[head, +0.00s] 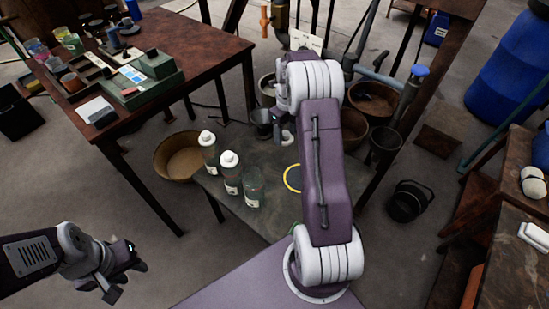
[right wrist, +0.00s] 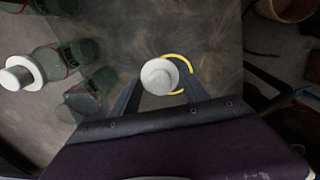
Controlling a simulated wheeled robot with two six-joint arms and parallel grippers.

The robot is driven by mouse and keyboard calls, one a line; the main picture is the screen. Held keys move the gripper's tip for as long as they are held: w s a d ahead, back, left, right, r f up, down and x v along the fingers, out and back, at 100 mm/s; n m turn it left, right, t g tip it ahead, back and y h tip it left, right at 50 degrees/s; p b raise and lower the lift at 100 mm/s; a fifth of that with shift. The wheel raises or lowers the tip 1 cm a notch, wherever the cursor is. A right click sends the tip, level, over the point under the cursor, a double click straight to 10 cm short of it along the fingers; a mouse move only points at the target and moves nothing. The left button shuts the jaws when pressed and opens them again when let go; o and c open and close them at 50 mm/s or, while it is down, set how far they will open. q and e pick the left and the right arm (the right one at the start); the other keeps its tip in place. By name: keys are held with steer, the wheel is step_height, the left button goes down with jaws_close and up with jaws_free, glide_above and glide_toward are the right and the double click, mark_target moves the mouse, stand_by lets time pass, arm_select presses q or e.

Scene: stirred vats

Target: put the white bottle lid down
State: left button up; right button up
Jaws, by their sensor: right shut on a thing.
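My right gripper (right wrist: 158,84) is shut on a white bottle lid (right wrist: 159,76), which it holds between its fingertips over the dark tabletop. Behind the lid in the right wrist view is a yellow ring (right wrist: 188,77) marked on the tabletop, partly hidden by the lid and a finger. The ring also shows in the head view (head: 287,186). An open-topped green bottle (head: 254,188) stands on the same small table, left of the ring. My left gripper (head: 120,280) is open and empty at the lower left, away from the table.
Two green bottles with white lids (head: 208,150) (head: 230,175) stand beside the open bottle. A tan bowl (head: 182,157) is left of the small table (head: 255,220). A brown table (head: 170,50) with boxes and jars stands behind. Buckets (head: 409,201) stand right.

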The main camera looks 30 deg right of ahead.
steer(key=s+d+f+m+b, duration=0.2)
steer(key=s+d+f, duration=0.25)
steer(key=f, duration=0.25)
steer(key=b, duration=0.4)
glide_above(285, 153)
steer(key=s, duration=0.1)
step_height(285, 153, down, 6)
steer(key=shift+s+f, duration=0.1)
steer(key=shift+s, duration=0.05)
steer(key=shift+w+f, duration=0.35)
steer(key=shift+w, duration=0.45)
step_height(285, 153, down, 4)
steer(key=b, duration=0.2)
steer(key=shift+f+b, duration=0.15)
steer(key=shift+b, duration=0.25)
steer(key=shift+r, duration=0.2)
steer(key=o, duration=1.3)
steer(key=shift+f, duration=0.2)
